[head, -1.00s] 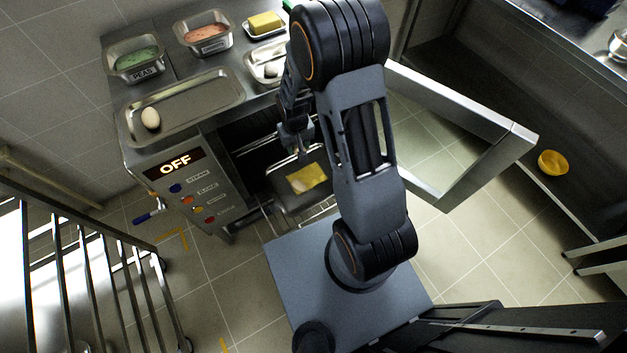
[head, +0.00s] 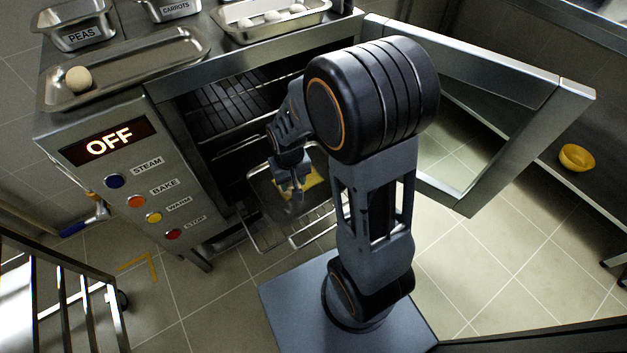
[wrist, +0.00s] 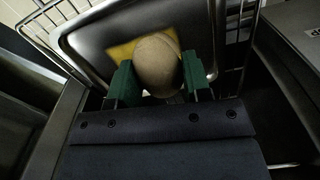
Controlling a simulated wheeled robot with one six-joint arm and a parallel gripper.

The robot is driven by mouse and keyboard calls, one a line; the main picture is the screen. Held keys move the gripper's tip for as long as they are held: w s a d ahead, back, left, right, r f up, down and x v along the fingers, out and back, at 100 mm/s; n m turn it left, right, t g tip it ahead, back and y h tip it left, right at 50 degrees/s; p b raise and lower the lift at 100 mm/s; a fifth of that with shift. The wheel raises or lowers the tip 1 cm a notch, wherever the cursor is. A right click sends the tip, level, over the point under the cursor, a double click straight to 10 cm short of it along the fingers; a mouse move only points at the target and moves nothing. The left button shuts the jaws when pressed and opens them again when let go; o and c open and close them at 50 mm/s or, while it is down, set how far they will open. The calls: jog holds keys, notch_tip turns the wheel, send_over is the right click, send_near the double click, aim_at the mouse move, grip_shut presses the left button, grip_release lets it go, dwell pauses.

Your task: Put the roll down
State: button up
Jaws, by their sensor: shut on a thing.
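The roll (wrist: 157,64) is a pale, rounded lump of dough. In the wrist view my gripper (wrist: 157,82) is shut on it, with a green finger on each side. Beyond the roll is a metal tray (wrist: 85,42) with a yellow patch (wrist: 122,50) on it. In the head view my gripper (head: 297,192) is over this tray (head: 268,208), beside the yellow patch (head: 313,181). The roll is hard to make out there. I cannot tell whether the roll touches the tray.
The tray is on a pulled-out wire rack (head: 312,234) before the open oven (head: 225,100). The oven door (head: 520,125) stands open at right. The panel (head: 110,142) reads OFF. On top are a tray with one roll (head: 78,79) and a tray of several rolls (head: 272,17).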

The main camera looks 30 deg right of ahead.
jog(key=w+d+f+b, duration=0.3)
jog(key=w+d+f, duration=0.15)
jog(key=d, duration=0.25)
jog(key=b, duration=0.2)
send_over(313, 177)
jog(key=f, duration=0.4)
jog(key=shift+s+a+f, duration=0.1)
jog(key=shift+s+a, duration=0.25)
jog(key=shift+w+d+f+b, duration=0.15)
jog(key=shift+f+b, duration=0.2)
jog(key=shift+f, duration=0.65)
jog(key=shift+w+d+f+b, duration=0.15)
jog(key=shift+f+b, duration=0.2)
jog(key=shift+f, duration=0.6)
jog(key=shift+f, duration=0.15)
jog(key=shift+f, duration=0.1)
jog(key=o, duration=0.9)
notch_tip(313, 177, up, 12)
jog(key=p, duration=0.4)
jog(key=shift+r, duration=0.25)
